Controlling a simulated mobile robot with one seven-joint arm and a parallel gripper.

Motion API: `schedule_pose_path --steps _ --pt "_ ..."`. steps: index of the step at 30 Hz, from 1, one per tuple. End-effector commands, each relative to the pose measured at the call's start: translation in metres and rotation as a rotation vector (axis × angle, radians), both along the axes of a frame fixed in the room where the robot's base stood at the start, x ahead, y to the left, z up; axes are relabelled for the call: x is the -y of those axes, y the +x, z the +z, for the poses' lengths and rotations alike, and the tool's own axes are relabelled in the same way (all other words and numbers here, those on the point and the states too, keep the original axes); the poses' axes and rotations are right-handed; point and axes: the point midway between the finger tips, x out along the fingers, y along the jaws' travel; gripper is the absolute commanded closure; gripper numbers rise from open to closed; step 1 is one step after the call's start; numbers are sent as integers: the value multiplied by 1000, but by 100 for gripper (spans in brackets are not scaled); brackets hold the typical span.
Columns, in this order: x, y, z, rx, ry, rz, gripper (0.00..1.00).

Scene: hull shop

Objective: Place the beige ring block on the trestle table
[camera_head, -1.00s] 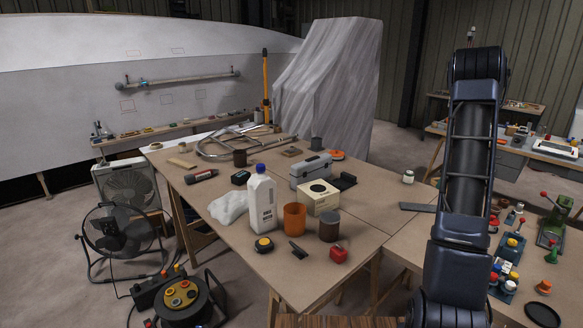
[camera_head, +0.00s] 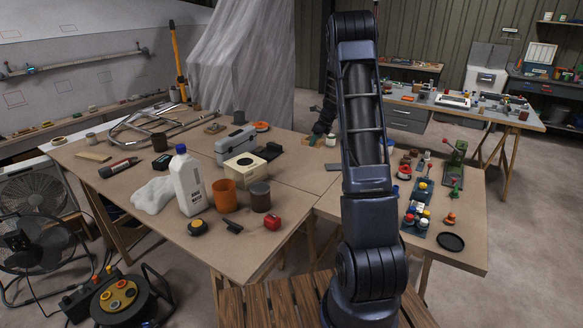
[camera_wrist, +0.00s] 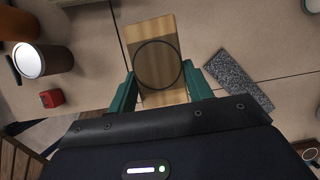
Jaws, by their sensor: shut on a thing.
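In the wrist view, my gripper (camera_wrist: 158,92) has its teal fingers shut on the beige ring block (camera_wrist: 158,48), a light wood-grained block with a dark ring on its face. The block is over a tan tabletop; I cannot tell how high. A tan-topped table on wooden trestle legs (camera_head: 165,215) stands in front of me. I cannot tell which is the one meant.
The tan table holds a white jug (camera_head: 187,182), orange cup (camera_head: 223,196), dark jar (camera_head: 260,197), cream box (camera_head: 244,168) and red item (camera_head: 272,222). A grey slab (camera_wrist: 240,78) lies right of the block. A black disc (camera_head: 450,242) lies near the right edge, with bare top beside it.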

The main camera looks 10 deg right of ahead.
Motion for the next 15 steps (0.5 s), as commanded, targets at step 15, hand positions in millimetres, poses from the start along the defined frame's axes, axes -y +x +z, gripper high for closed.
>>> schedule_pose_path --steps 15 --pt "1 -1 -112 -4 2 -3 74"
